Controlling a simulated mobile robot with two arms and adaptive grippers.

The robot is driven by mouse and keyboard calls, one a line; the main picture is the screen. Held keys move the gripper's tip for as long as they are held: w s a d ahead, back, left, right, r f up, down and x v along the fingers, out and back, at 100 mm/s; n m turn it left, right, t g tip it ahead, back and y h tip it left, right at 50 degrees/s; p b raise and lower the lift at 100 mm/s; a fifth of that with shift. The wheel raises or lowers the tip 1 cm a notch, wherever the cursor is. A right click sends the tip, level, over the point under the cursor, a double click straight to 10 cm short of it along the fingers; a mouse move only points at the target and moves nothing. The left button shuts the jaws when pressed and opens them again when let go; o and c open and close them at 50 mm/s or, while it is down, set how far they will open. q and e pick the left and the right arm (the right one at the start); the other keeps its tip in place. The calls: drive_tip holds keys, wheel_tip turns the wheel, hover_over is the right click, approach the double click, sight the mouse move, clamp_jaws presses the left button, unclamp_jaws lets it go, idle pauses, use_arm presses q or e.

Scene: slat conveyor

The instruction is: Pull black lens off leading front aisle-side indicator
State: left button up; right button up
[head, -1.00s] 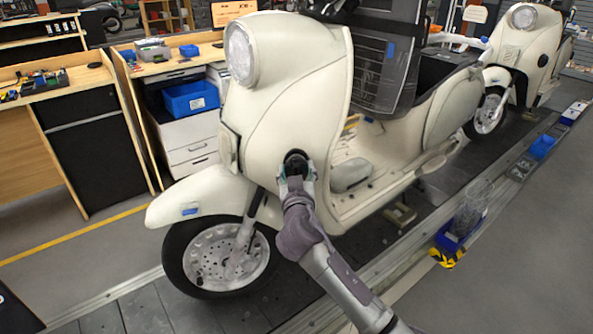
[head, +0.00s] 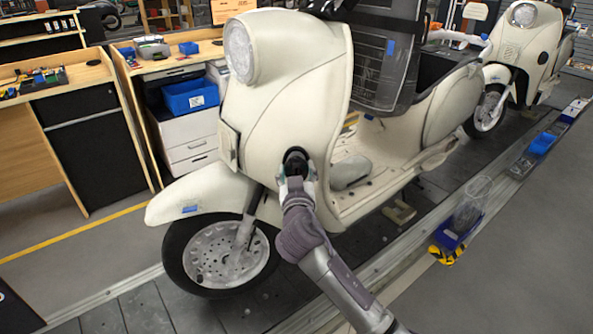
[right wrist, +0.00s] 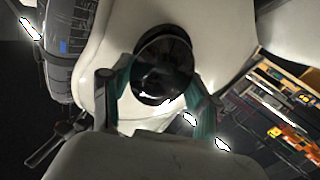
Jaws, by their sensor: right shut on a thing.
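The cream scooter (head: 290,70) nearest me stands on the slat conveyor. Its round black lens (head: 295,160) sits at the indicator on the front shield, on the aisle side. In the right wrist view the glossy black lens (right wrist: 163,70) lies between the fingers, in front of a dark round base. My right gripper (head: 296,172) is shut on the lens, with one finger on each side in the right wrist view (right wrist: 160,90). I cannot tell whether the lens is apart from its base. My left gripper is not in view.
A second cream scooter (head: 525,45) stands farther along the conveyor. A blue bin (head: 455,238) with a clear container (head: 473,200) is at the conveyor's aisle edge. Workbenches (head: 60,85) stand at the left. The grey aisle floor (head: 530,260) is clear.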

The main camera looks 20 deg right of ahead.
sight(297, 171)
drive_tip(key=shift+s+a, duration=0.2)
drive_tip(key=shift+s, duration=0.45)
idle(0.7)
drive_tip(key=shift+v, duration=0.8)
